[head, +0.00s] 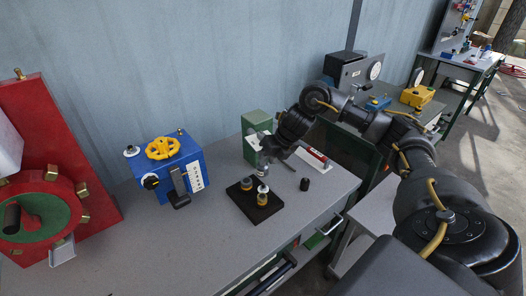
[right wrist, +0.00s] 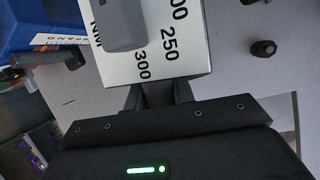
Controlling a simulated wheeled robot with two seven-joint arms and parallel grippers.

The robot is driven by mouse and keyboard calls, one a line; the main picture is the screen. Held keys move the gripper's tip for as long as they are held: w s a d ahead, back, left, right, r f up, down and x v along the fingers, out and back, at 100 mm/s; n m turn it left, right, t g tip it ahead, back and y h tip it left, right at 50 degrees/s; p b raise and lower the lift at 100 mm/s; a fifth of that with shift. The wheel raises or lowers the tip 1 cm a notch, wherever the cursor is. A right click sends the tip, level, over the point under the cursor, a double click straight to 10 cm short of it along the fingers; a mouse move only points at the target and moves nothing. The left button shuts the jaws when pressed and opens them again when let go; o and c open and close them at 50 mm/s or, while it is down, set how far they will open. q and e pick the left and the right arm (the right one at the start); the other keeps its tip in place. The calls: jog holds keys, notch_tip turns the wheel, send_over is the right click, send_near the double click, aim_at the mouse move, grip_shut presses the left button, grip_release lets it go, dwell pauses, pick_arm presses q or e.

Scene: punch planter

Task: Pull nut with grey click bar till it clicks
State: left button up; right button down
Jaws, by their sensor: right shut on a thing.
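The grey click bar seems to be the pale bar with a white number scale (right wrist: 155,62), filling the upper middle of the right wrist view. A grey block (right wrist: 124,22) lies over part of its scale. My right gripper (right wrist: 158,94) is shut at the bar's near end. In the head view my right gripper (head: 274,150) is low over the bench, in front of a green block, and hides most of what it holds. I cannot tell the nut for sure. Brass-and-white pieces (head: 262,197) stand on a black base (head: 268,211) just below the gripper. My left gripper is not in view.
A blue box with a yellow handwheel (head: 162,148) stands left of the black base. A green block (head: 254,126) is behind my gripper. A small black cylinder (head: 304,184) stands to the right. A red panel (head: 50,120) is at far left. The front-left bench is clear.

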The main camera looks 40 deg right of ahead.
aim_at(262, 171)
jog(key=shift+w+a, duration=0.15)
jog(key=shift+w, duration=0.2)
jog(key=shift+s+d+r, duration=0.15)
jog(key=shift+s, duration=0.2)
jog(key=shift+s+d+r, duration=0.15)
jog(key=shift+s, duration=0.2)
jog(key=shift+w+f+b, duration=0.1)
jog(key=shift+f+b, duration=0.3)
jog(key=shift+f, duration=0.2)
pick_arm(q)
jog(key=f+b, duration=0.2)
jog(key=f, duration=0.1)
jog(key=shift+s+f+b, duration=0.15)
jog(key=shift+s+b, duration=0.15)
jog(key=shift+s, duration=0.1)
pick_arm(e)
notch_tip(262, 171, down, 4)
jog(key=shift+w+r, duration=0.1)
jog(key=shift+r, duration=0.15)
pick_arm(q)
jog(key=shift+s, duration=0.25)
pick_arm(e)
jog(key=shift+a, duration=0.15)
